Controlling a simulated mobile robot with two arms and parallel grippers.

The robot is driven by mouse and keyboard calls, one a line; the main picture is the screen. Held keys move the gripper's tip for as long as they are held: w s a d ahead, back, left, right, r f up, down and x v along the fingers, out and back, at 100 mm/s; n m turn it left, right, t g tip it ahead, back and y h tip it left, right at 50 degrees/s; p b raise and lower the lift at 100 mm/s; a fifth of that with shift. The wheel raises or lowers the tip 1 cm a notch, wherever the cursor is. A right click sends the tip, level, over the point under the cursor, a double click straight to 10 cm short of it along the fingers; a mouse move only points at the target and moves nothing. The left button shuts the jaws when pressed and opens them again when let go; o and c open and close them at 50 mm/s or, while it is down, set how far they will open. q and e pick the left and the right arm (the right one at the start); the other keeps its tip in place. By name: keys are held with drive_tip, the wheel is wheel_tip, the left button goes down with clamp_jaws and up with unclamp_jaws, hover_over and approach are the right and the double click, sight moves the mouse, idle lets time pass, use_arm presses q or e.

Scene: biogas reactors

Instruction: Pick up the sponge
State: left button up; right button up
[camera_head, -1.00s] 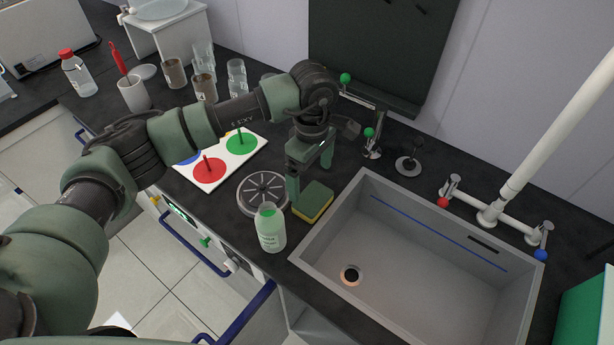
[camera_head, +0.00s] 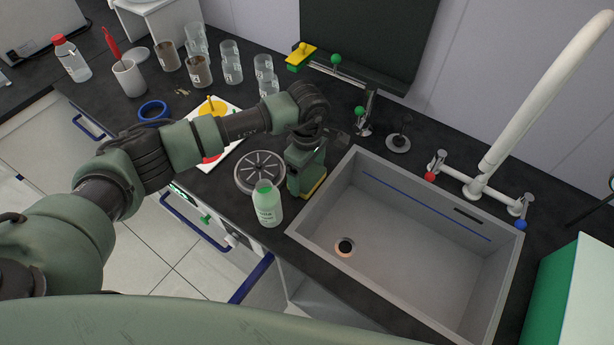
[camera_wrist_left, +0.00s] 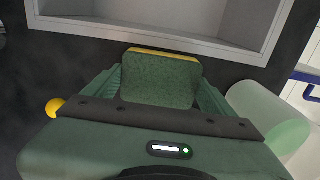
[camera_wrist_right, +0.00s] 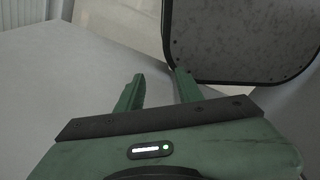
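The sponge (camera_head: 317,188), dark green with a yellow layer, lies on the dark counter beside the sink's left corner. It is mostly hidden by my left gripper (camera_head: 305,180) in the head view. In the left wrist view the sponge (camera_wrist_left: 160,80) sits between the two fingers of my left gripper (camera_wrist_left: 160,88), filling the gap. Whether the fingers press on it I cannot tell. My right gripper (camera_wrist_right: 158,90) shows only in its own wrist view, with its fingers apart and nothing between them.
A bottle with pale green contents (camera_head: 267,204) stands close to the left gripper, in front of a round grey disc (camera_head: 260,172). The grey sink (camera_head: 400,245) with its white tap (camera_head: 500,150) is to the right. Several glass beakers (camera_head: 231,62) stand behind the arm.

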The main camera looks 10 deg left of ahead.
sight(307, 175)
use_arm(q)
drive_tip(key=c, duration=0.5)
drive_tip(key=shift+c, duration=0.4)
drive_tip(key=shift+r, duration=0.65)
wheel_tip(307, 175, up, 19)
drive_tip(key=b, duration=0.5)
drive_tip(key=shift+f, duration=0.15)
use_arm(e)
drive_tip(key=f, duration=0.1)
drive_tip(key=s+f, duration=0.1)
drive_tip(key=f, duration=0.3)
drive_tip(key=shift+s+d+f, duration=0.1)
drive_tip(key=shift+s+d, duration=0.15)
